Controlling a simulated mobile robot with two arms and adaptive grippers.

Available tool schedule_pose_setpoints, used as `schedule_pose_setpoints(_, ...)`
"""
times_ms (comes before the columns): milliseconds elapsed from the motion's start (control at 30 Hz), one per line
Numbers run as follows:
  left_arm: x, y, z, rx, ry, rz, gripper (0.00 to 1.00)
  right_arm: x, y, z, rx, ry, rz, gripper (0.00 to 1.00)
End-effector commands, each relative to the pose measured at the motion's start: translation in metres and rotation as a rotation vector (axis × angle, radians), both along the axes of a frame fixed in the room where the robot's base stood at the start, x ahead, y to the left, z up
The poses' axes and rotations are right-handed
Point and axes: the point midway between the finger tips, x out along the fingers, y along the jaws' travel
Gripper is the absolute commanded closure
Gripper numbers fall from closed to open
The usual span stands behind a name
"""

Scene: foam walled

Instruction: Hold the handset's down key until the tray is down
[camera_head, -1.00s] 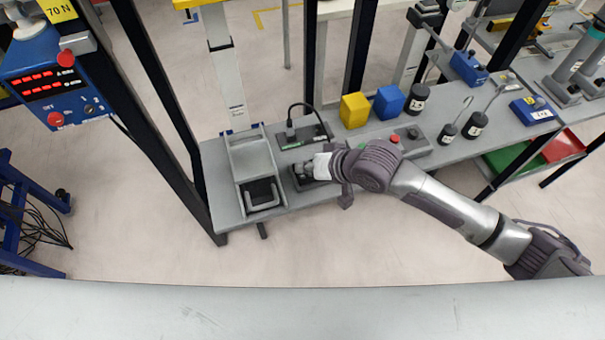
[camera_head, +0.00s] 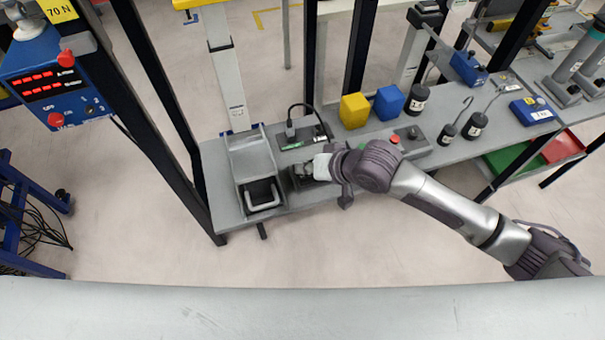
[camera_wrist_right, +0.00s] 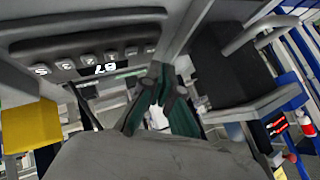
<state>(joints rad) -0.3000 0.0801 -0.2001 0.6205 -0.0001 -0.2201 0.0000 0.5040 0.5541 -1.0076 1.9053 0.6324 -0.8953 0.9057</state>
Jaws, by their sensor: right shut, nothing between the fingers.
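The tray (camera_head: 248,213) is a grey holder with a black inside and a pale front handle, at the left end of the bench in the head view. It shows at the right of the right wrist view (camera_wrist_right: 235,65) too. The handset is a dark box (camera_head: 297,183) just right of the tray, mostly hidden by my right gripper (camera_head: 318,168). Contact, and which key, I cannot tell.
A dark box with a cable (camera_head: 302,136) stands behind the handset. A yellow block (camera_head: 354,111) and a blue block (camera_head: 389,103) stand further right. A red-button box (camera_head: 412,138) is beside my arm. A dark post (camera_head: 160,90) stands left of the tray.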

Motion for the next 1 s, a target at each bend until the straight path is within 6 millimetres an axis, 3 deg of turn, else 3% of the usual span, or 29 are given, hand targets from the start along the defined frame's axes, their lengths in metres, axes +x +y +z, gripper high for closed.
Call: schedule_pose_setpoints(1000, 0.0, 0.0, 0.004, 0.0, 0.0, 0.0, 1.0, 0.0, 0.0, -0.012, 0.0, 0.0, 0.0, 1.0)
